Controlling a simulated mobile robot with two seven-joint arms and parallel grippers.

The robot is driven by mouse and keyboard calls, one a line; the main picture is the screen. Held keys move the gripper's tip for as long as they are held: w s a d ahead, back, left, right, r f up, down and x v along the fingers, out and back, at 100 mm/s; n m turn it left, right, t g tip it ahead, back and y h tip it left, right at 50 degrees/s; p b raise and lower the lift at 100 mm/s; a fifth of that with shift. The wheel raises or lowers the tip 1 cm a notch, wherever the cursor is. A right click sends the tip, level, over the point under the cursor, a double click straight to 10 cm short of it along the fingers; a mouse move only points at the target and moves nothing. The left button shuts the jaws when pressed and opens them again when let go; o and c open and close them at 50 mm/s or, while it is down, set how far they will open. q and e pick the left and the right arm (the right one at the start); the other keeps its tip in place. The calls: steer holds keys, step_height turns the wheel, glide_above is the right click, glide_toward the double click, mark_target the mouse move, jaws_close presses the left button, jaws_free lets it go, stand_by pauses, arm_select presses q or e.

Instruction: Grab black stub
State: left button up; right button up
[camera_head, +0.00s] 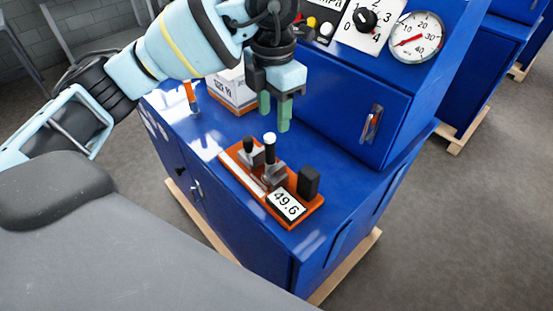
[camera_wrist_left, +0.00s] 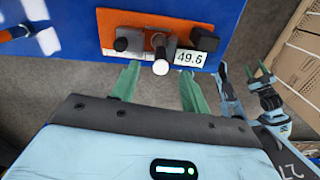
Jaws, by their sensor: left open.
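An orange base plate (camera_head: 232,163) lies on the blue cabinet top. On its right end stands an upright black stub (camera_head: 308,182), beside a white display reading 49.6 (camera_head: 286,204). In the left wrist view the stub (camera_wrist_left: 205,39) is behind the display. A white-tipped black rod (camera_head: 270,149) in a grey mount stands mid-plate, and a grey block with a dark knob (camera_head: 250,148) stands at the left. My left gripper (camera_head: 274,121) is open and empty, pointing down above the plate's far side. Part of my right gripper (camera_wrist_left: 258,75) shows at the right in the left wrist view.
A white and orange box (camera_head: 233,92) and an orange-handled item (camera_head: 190,97) stand farther back. The raised blue cabinet (camera_head: 350,105) with a dial and gauge rises behind the plate. The cabinet top's front edge is clear.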

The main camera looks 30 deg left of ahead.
mark_target(270, 137)
arm_select(q)
steer(key=shift+s+d, duration=0.1)
steer(key=shift+s, duration=0.35)
steer(key=shift+s+f, duration=0.15)
steer(key=shift+f, duration=0.75)
steer(key=shift+w+f, duration=0.25)
steer(key=shift+f, duration=0.05)
steer(key=shift+s+a+f, duration=0.1)
steer(key=shift+s+f, duration=0.05)
steer(key=shift+f, duration=1.15)
steer(key=shift+s+a+f, duration=0.1)
steer(key=shift+s+f, duration=0.05)
steer(key=shift+f, duration=1.15)
arm_select(e)
steer(key=shift+s+d+r, duration=0.1)
steer(key=shift+s, duration=0.45)
arm_select(q)
steer(key=shift+c, duration=0.3)
jaws_close()
